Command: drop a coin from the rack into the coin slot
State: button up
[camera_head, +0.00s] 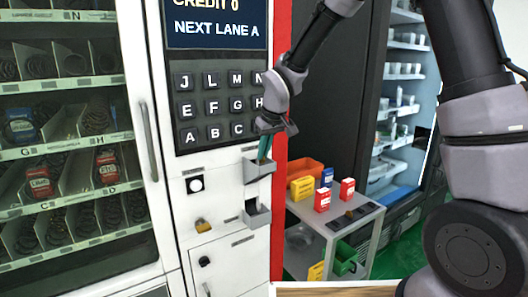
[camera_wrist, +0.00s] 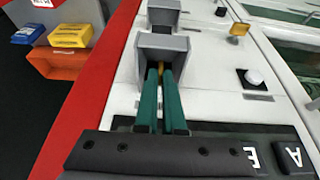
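My gripper (camera_head: 264,150) points down at the upper grey holder (camera_head: 258,170) on the white vending machine panel, below the keypad. In the wrist view its two teal fingers (camera_wrist: 160,72) reach into the mouth of this holder (camera_wrist: 178,44), close together with a narrow gap. A second grey holder (camera_head: 257,215) sits below. I cannot tell for certain which part is the coin rack or the coin slot. The display (camera_head: 216,22) reads "CREDIT 0" and "NEXT LANE A".
The lettered keypad (camera_head: 215,108) is above. A side table (camera_head: 330,225) with colored boxes and an orange bin (camera_head: 305,170) stands right of the red edge.

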jog(key=o, duration=0.5)
jog(key=v, duration=1)
jog(key=shift+r, duration=0.4)
jog(key=shift+d, duration=0.15)
jog(key=s+d+r+m+t, duration=0.1)
jog(key=s+d+r+m, duration=0.25)
jog(key=d, duration=0.45)
jog(key=s+d+r+m, duration=0.2)
jog(key=s+d+r, duration=0.3)
jog(key=d, duration=0.3)
jog(key=s+d+r+m+t, duration=0.1)
jog(key=s+d+m+t, duration=0.1)
jog(key=s+d+m, duration=0.3)
jog(key=s+d, duration=0.3)
jog(key=s, duration=0.2)
